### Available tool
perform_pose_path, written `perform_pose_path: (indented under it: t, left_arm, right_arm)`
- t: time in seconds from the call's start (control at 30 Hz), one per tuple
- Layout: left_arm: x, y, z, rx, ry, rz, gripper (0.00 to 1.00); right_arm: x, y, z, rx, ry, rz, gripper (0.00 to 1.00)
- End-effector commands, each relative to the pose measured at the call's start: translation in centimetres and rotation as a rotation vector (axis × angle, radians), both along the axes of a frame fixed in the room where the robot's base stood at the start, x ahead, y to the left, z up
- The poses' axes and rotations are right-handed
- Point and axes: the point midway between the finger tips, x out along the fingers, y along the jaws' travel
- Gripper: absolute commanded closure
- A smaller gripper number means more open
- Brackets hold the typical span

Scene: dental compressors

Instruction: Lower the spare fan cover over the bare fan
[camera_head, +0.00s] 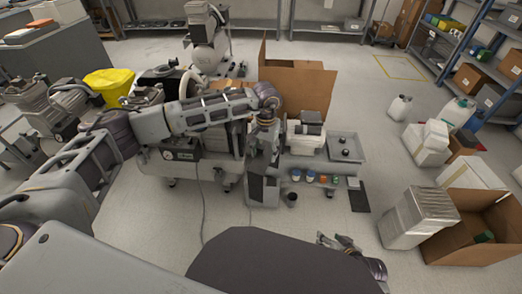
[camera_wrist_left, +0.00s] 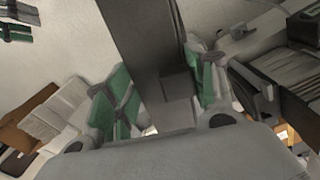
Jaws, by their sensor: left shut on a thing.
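My left gripper (camera_head: 264,150) reaches in from the left over the compressor (camera_head: 180,155) and points down. It is shut on a grey, box-like piece, which I take to be the spare fan cover (camera_head: 262,190). In the left wrist view the dark grey cover (camera_wrist_left: 140,45) runs up from between the green-padded fingers of the left gripper (camera_wrist_left: 165,95). The bare fan cannot be made out; my left arm hides part of the compressor. My right gripper (camera_head: 338,243) is low in the head view, away from the compressor, its finger opening unclear.
A grey tray (camera_head: 346,147) and a white box-shaped unit (camera_head: 306,140) stand right of the cover. Small jars (camera_head: 310,177), a black cup (camera_head: 292,199) and a dark mat (camera_head: 358,196) lie in front. Cartons (camera_head: 480,225) stand at right. Open floor lies between.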

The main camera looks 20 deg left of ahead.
Motion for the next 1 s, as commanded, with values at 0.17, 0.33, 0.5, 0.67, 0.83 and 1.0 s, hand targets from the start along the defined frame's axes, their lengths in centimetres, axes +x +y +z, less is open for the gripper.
perform_pose_path:
  t: [0.17,0.33,0.5,0.67,0.83,1.0]
  left_arm:
    - [-0.4,-1.2,2.6,-0.001,-0.002,-0.024,0.97]
    - [-0.9,-2.4,4.7,-0.002,-0.003,-0.047,0.97]
    - [-1.6,-3.5,6.9,-0.001,-0.002,-0.064,0.97]
    - [-2.4,-4.6,8.8,-0.001,-0.002,-0.072,0.97]
    - [-3.3,-5.5,10.5,-0.001,-0.002,-0.068,0.97]
    - [-4.3,-6.2,11.5,-0.001,-0.002,-0.053,0.97]
  right_arm:
    - [0.0,-0.6,-0.6,-0.025,0.03,-0.002,0.46]
    - [-0.2,-1.3,-1.8,-0.051,0.064,-0.004,0.46]
    - [-0.9,-2.2,-3.7,-0.085,0.109,-0.007,0.46]
    - [-2.1,-3.3,-6.2,-0.121,0.159,-0.009,0.46]
    - [-4.0,-4.5,-9.3,-0.162,0.217,-0.009,0.46]
    - [-6.8,-5.8,-13.0,-0.201,0.28,-0.007,0.46]
